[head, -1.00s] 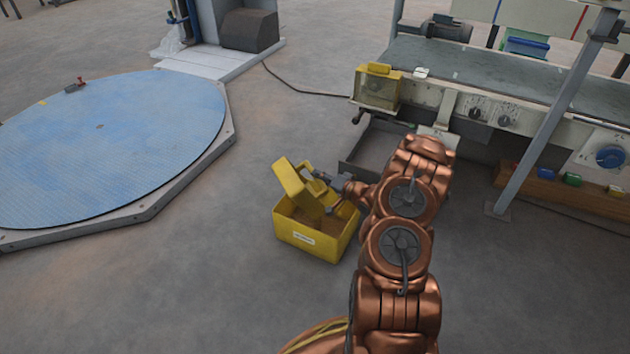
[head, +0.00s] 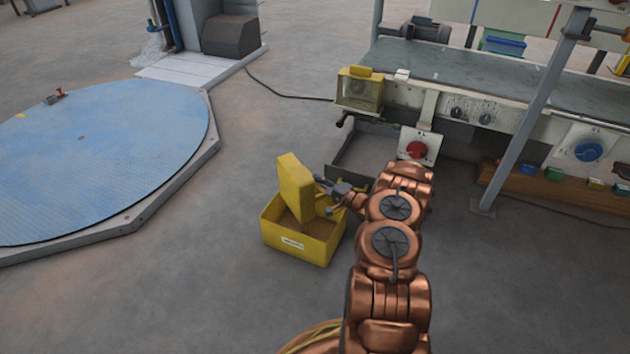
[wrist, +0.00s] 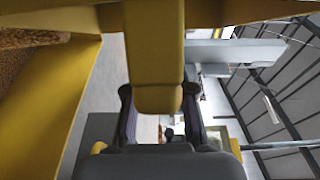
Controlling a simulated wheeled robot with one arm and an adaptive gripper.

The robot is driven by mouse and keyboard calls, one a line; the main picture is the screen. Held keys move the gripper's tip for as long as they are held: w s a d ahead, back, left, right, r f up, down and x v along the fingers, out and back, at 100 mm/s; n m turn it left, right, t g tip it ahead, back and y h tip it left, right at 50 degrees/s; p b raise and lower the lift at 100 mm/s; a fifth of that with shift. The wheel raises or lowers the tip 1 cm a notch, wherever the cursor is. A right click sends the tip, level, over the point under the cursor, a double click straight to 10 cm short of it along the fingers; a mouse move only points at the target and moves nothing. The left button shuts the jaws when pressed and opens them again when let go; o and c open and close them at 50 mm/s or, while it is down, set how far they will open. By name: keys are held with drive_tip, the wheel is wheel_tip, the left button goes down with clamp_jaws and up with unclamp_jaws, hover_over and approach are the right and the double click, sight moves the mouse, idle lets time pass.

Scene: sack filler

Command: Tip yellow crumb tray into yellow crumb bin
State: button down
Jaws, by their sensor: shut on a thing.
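The yellow crumb tray (head: 295,187) is tipped steeply on its side over the yellow crumb bin (head: 320,249). Its underside faces left and its open side is turned away from the head view. My gripper (head: 328,196) is at the tray's right side, shut on its handle. In the wrist view the yellow handle (wrist: 155,60) sits between the two dark fingers (wrist: 158,105). The bin stands on the floor with a white label on its front. Brown crumbs (head: 312,229) lie in it, and they also show in the wrist view (wrist: 22,65).
A grey open frame (head: 365,155) stands on the floor behind the bin, below the conveyor machine (head: 480,80). A red knob (head: 417,150) is on the machine's front. A blue round platform (head: 100,160) lies at left. The floor around the bin's front and left is clear.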

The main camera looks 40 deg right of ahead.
drive_tip(key=shift+s+d+f+m+t+h+b, duration=0.1)
drive_tip(key=shift+d+f+m+t+b, duration=0.45)
drive_tip(key=shift+d+m+b, duration=0.6)
drive_tip(key=shift+s+d+f+m+t+h+b, duration=0.1)
drive_tip(key=shift+d+f+m+t+b, duration=0.65)
drive_tip(key=shift+m, duration=0.85)
drive_tip(key=shift+d+f+m+t+h+b, duration=0.15)
drive_tip(key=shift+d+f+m+b, duration=0.3)
drive_tip(key=shift+m+b, duration=0.8)
wheel_tip(320, 180, up, 3)
drive_tip(key=n+g+p, duration=0.1)
drive_tip(key=n+p, duration=0.2)
drive_tip(key=p, duration=0.1)
drive_tip(key=n+g+y+p, duration=0.1)
drive_tip(key=n+p, duration=0.2)
drive_tip(key=shift+p, duration=0.35)
